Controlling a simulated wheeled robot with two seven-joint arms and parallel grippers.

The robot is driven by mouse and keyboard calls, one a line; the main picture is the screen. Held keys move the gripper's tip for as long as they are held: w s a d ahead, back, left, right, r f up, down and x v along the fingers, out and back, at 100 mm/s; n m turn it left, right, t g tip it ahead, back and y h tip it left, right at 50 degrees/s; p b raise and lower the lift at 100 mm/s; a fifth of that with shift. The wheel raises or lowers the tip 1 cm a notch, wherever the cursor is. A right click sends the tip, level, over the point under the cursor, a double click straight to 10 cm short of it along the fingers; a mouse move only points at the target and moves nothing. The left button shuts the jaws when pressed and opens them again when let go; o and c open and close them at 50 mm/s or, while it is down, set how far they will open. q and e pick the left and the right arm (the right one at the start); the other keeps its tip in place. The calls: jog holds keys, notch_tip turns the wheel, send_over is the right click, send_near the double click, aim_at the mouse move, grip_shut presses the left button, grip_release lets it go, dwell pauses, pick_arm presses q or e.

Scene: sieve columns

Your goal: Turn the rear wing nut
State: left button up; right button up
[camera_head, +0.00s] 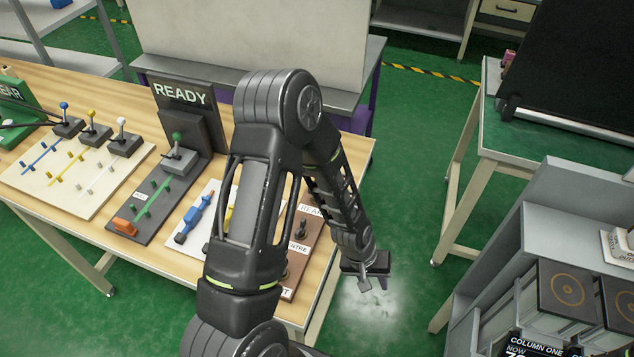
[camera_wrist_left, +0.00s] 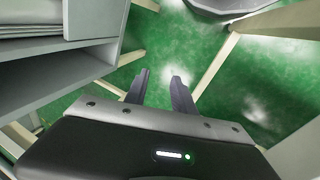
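A brown panel (camera_head: 317,238) with labels reading REAR, CENTRE and a partly covered third one lies at the table's right end. A small dark part (camera_head: 302,231), perhaps the rear wing nut, stands just below the REAR label. My left arm covers much of the panel's left side, and other wing nuts cannot be made out. My left gripper (camera_head: 372,284) hangs right of the panel, past the table edge, over the floor. In the left wrist view its two fingers (camera_wrist_left: 160,82) are apart with only green floor between them. My right gripper is not in view.
The wooden table (camera_head: 50,85) also holds a READY sign (camera_head: 183,95), several levers and a blue part (camera_head: 195,217). A grey shelf unit (camera_head: 560,230) with dark boxes stands at the right. Green floor lies open between table and shelf.

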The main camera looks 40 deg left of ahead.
pick_arm(q)
jog(key=w+a+r+n, duration=0.2)
jog(key=w+a+r, duration=0.1)
jog(key=a+r, duration=0.2)
jog(key=w+a+r+n+y+p, duration=0.1)
jog(key=w+a+r+n, duration=0.1)
jog(key=w+a+r, duration=0.2)
jog(key=w+a+r+n+t+y+p, duration=0.1)
jog(key=w+a+r, duration=0.2)
jog(key=a+r, duration=0.4)
jog(key=shift+w+r+n, duration=0.25)
jog(key=shift+r+n, duration=0.15)
jog(key=shift+r, duration=0.15)
jog(key=s+a+r+n+g, duration=0.1)
jog(key=a+r+n, duration=0.1)
jog(key=s+a+r+n+g, duration=0.1)
jog(key=s+a+r+n, duration=0.1)
jog(key=n, duration=0.1)
jog(key=s+a+r+n+g+y, duration=0.1)
jog(key=s+a+r+n, duration=0.1)
jog(key=shift+s+a, duration=0.15)
jog(key=shift+f+p, duration=0.95)
jog(key=shift+f, duration=3)
jog(key=shift+c, duration=0.2)
